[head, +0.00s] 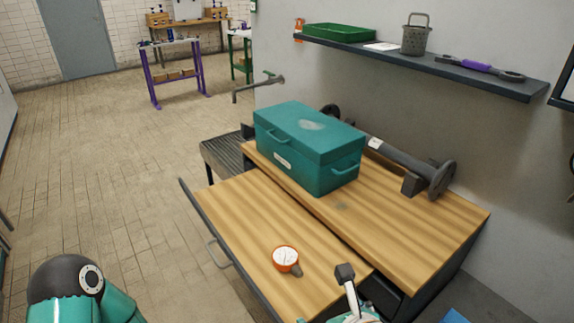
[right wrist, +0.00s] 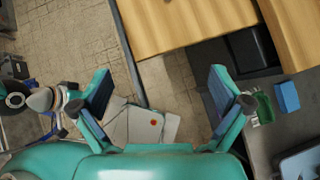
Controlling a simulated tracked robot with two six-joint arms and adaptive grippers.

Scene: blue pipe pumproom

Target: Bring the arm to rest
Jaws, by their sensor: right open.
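My right gripper (right wrist: 160,95) is open, with its two dark-padded teal fingers wide apart and nothing between them in the right wrist view. In the head view only a small part of what looks like this gripper (head: 346,274) shows at the bottom edge, by the front right corner of the pulled-out wooden drawer (head: 235,205). A teal and black part of my left arm (head: 75,285) shows at the bottom left of the head view. My left gripper is not in sight there.
An orange-rimmed gauge (head: 286,259) lies on the drawer's wooden top. A teal toolbox (head: 300,160) and a dark flanged pipe (head: 400,158) rest on the workbench (head: 440,225). A wall shelf (head: 440,68) hangs above. The tiled floor at left is clear.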

